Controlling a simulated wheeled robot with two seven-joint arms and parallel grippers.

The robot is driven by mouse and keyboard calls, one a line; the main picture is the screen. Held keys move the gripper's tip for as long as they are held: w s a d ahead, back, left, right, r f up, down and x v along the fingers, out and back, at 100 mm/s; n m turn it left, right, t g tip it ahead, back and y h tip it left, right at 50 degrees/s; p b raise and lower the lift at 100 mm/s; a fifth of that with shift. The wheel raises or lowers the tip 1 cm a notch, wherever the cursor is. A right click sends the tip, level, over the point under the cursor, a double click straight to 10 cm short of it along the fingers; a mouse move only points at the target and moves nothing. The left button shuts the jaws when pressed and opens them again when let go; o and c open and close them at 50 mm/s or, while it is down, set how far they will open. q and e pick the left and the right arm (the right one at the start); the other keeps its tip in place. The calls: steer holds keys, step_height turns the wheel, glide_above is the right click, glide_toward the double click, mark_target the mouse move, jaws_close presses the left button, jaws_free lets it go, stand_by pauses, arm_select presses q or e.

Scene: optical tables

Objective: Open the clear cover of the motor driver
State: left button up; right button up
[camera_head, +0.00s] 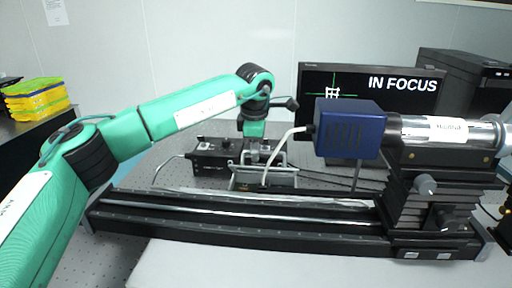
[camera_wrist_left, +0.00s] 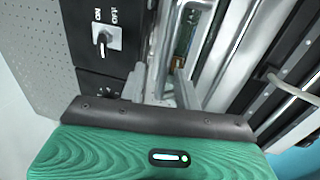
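The motor driver (camera_head: 264,183) looks like a low metal-framed box behind the long black rail in the head view. In the left wrist view, the motor driver (camera_wrist_left: 187,48) shows a green circuit board inside its pale metal frame. Its clear cover is hard to make out, so I cannot tell how far it is open. My left gripper (camera_head: 262,155) points down over the driver. In the left wrist view, the two fingers of my left gripper (camera_wrist_left: 160,88) stand apart at the driver's near edge. I cannot tell whether they touch it. My right gripper is out of view.
A black box (camera_head: 215,158) with a switch stands beside the driver. The long black rail (camera_head: 230,222) runs in front, carrying a stage with a blue camera (camera_head: 349,130) at right. A monitor (camera_head: 400,90) reads "IN FOCUS". A pale cable passes close to the driver.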

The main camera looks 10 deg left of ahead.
arm_select(q)
step_height(320, 180, up, 14)
steer(key=s, duration=0.2)
steer(key=shift+s+f, duration=0.2)
steer(key=shift+s, duration=0.15)
steer(key=shift+c, duration=0.4)
